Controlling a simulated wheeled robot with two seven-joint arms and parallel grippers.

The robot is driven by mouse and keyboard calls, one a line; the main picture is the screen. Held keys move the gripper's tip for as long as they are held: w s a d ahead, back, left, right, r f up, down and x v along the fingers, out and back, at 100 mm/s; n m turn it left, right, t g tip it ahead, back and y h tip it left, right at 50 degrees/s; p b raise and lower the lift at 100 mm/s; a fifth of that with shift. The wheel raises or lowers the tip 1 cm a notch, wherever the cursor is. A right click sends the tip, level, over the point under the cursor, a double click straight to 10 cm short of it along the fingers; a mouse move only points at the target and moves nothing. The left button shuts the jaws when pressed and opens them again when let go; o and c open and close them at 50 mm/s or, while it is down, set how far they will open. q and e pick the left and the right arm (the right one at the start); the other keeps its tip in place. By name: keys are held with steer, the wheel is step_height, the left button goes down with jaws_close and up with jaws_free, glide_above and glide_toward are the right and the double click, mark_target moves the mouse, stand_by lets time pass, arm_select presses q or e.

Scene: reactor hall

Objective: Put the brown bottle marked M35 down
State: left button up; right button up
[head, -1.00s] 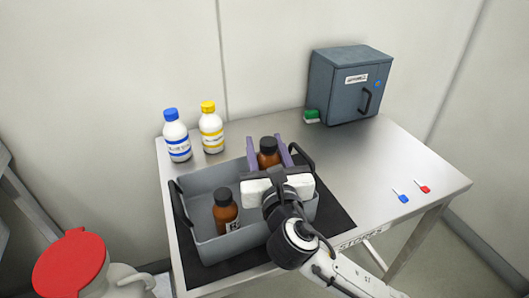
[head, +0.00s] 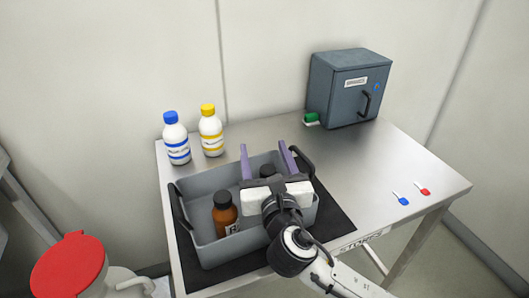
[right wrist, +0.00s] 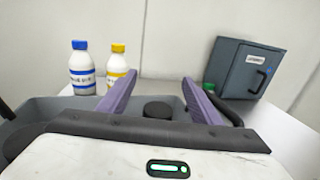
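A brown bottle with a black cap (head: 267,171) stands low in the grey crate (head: 205,178), at its back right. Mostly its cap shows, and its label is hidden behind my right gripper (head: 264,147). The gripper's purple fingers are spread wide, one on each side of the cap. In the right wrist view the cap (right wrist: 158,110) sits between the fingers, with gaps on both sides. A second brown bottle (head: 226,216) stands upright in the front left of the crate; its label is too small to read. My left gripper is not in view.
The crate sits on a dark mat (head: 335,215) on the steel table (head: 375,165). A blue-capped bottle (head: 176,140) and a yellow-capped bottle (head: 211,132) stand behind it. A grey cabinet (head: 345,90) is at the back right. The table's right middle is free.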

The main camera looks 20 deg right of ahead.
steer(key=shift+f, duration=0.4)
steer(key=s+a+r, duration=0.1)
steer(key=s+a, duration=0.1)
steer(key=s, duration=0.9)
steer(key=shift+s+r, duration=0.3)
steer(key=shift+s, duration=0.1)
